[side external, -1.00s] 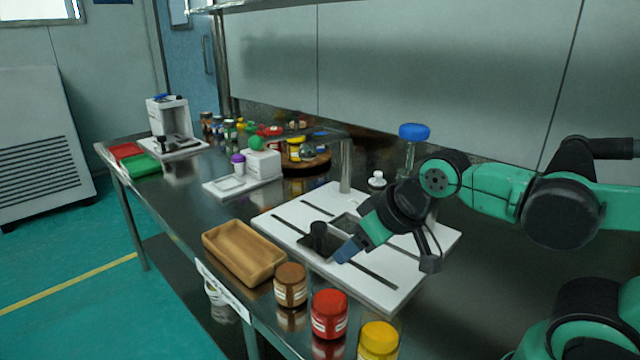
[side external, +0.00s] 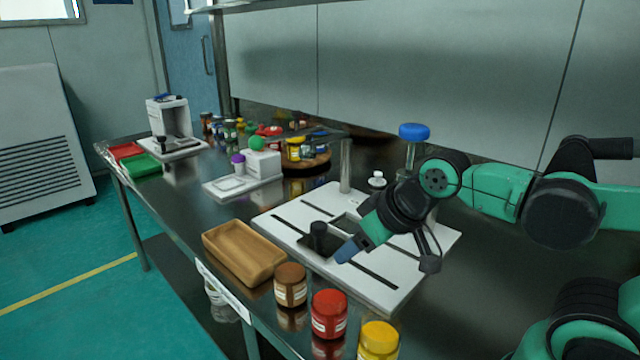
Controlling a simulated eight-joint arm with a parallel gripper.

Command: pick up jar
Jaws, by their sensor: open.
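Three jars stand along the front edge of the steel table: a brown jar (side external: 290,285), a red jar (side external: 329,314) and a yellow jar (side external: 378,341). Each is upright with a pale label; the yellow one is cut by the bottom of the picture. I cannot tell which of them is the task's jar. My gripper (side external: 347,250) is open, tilted down over the white plate, up and behind the red jar and apart from all three. Its fingertips are small in this view, and nothing shows between them.
The white slotted plate (side external: 290,212) lies under my gripper, with a black knob (side external: 318,236) beside the fingers. A wooden tray (side external: 243,252) lies left of the brown jar. Several small bottles and a white balance stand farther back.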

